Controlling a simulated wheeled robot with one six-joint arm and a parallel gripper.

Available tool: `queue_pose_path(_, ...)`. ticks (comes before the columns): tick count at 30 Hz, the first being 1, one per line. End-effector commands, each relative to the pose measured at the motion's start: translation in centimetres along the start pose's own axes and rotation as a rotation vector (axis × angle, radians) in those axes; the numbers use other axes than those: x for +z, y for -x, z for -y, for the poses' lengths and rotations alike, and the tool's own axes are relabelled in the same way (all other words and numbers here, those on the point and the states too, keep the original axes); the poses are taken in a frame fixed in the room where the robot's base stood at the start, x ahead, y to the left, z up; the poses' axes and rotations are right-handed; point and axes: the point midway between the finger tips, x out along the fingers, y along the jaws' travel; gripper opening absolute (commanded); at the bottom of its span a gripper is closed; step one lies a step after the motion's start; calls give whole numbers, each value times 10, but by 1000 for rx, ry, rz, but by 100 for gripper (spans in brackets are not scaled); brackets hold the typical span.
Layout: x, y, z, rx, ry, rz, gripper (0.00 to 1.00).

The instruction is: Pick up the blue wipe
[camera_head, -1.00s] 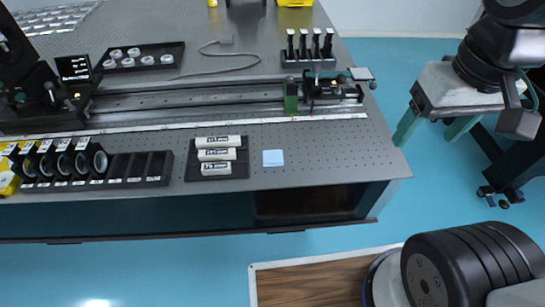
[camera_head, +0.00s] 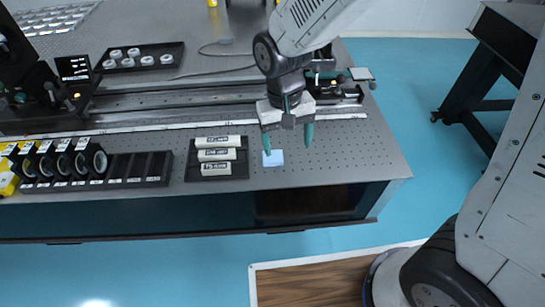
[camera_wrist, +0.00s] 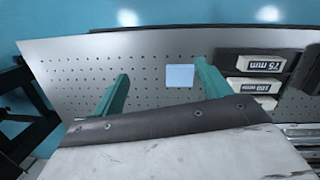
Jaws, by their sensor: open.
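In the wrist view the wipe (camera_wrist: 180,76) lies between the two green fingers, closer to the right one. My gripper (camera_head: 288,146) is open and empty, with its fingers pointing down near the wipe. In the head view the left finger overlaps the upper left edge of the wipe and the right finger is to its right. The wrist view also shows my gripper (camera_wrist: 162,78). I cannot tell the exact height of the fingertips above the table.
A black rack (camera_head: 125,182) with several round optics stands farther left. The table top right of the wipe is clear.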

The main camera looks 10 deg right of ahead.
Motion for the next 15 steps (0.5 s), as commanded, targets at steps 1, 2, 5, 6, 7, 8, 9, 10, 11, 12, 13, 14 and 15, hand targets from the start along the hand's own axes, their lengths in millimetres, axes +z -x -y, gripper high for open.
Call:
queue_pose_path(1,-11,-10,10,-3,-20,-12,76)
queue_pose_path(2,-18,-13,14,-8,-39,-27,76)
queue_pose_path(5,-46,-8,24,-48,-129,-113,76)
queue_pose_path(6,-50,-6,25,-59,-153,-133,76)
queue_pose_path(7,-51,-8,25,-63,-167,-138,76)
queue_pose_path(8,-52,-9,26,-65,-175,-141,76)
queue_pose_path(9,-52,-12,26,-65,-183,-141,76)
queue_pose_path(10,-53,-16,26,-65,-185,-139,76)
queue_pose_path(11,-53,-19,26,-64,-186,-138,76)
queue_pose_path(12,-53,-24,26,-64,-185,-138,76)
queue_pose_path(13,-54,-27,26,-64,-185,-138,76)
queue_pose_path(14,-54,-31,26,-64,-184,-137,76)
queue_pose_path(15,-54,-35,26,-63,-184,-137,76)
